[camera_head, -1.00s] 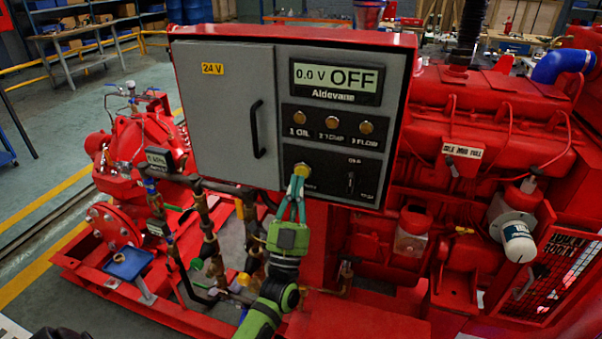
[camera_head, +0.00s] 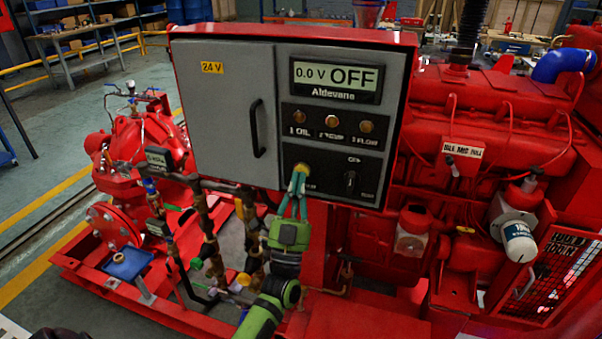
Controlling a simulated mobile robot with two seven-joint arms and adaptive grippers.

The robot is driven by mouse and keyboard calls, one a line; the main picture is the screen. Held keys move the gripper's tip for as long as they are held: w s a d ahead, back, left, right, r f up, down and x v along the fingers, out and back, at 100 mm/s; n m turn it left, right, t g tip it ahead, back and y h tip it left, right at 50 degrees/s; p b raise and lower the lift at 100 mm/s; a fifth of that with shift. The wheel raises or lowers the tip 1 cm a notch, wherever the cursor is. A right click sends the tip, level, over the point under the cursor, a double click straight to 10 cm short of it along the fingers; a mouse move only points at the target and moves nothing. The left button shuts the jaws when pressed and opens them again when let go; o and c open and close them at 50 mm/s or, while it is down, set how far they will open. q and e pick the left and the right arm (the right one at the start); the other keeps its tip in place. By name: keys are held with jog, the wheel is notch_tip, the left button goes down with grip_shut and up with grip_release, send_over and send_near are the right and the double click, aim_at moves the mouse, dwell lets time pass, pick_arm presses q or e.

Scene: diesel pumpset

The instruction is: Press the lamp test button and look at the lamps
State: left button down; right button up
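The grey control panel (camera_head: 222,130) in its red frame faces me. Its display (camera_head: 336,80) reads "0.0 V OFF". Below it, the row of lamps, marked 1 OIL (camera_head: 298,117), 2 TEMP (camera_head: 332,120) and 3 FLOW (camera_head: 367,126), looks dull amber, with no clear glow. A yellow button (camera_head: 302,169) sits lower left on the black plate, beside a dark rotary switch (camera_head: 350,180). My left gripper (camera_head: 298,178) has its teal fingertips at the button, covering its lower part. The fingers lie close together at the tips; whether they press the button cannot be told. My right gripper is not in view.
The red engine (camera_head: 490,120) fills the right side, with a white filter (camera_head: 518,240). A workbench (camera_head: 85,35) stands behind at the left.

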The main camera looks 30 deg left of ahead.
pick_arm(q)
jog(key=shift+w+a, duration=0.1)
jog(key=shift+w, duration=0.25)
dwell(0.7)
jog(key=shift+s, duration=0.15)
dwell(0.3)
jog(key=shift+s+d+p, duration=0.2)
jog(key=shift+s+p, duration=0.1)
jog(key=shift+s, duration=0.35)
jog(key=s+p, duration=0.1)
jog(key=s, duration=0.1)
jog(key=s+d+p, duration=0.1)
jog(key=s, duration=0.2)
jog(key=shift+d, duration=0.1)
jog(key=shift+w, duration=0.1)
dwell(0.7)
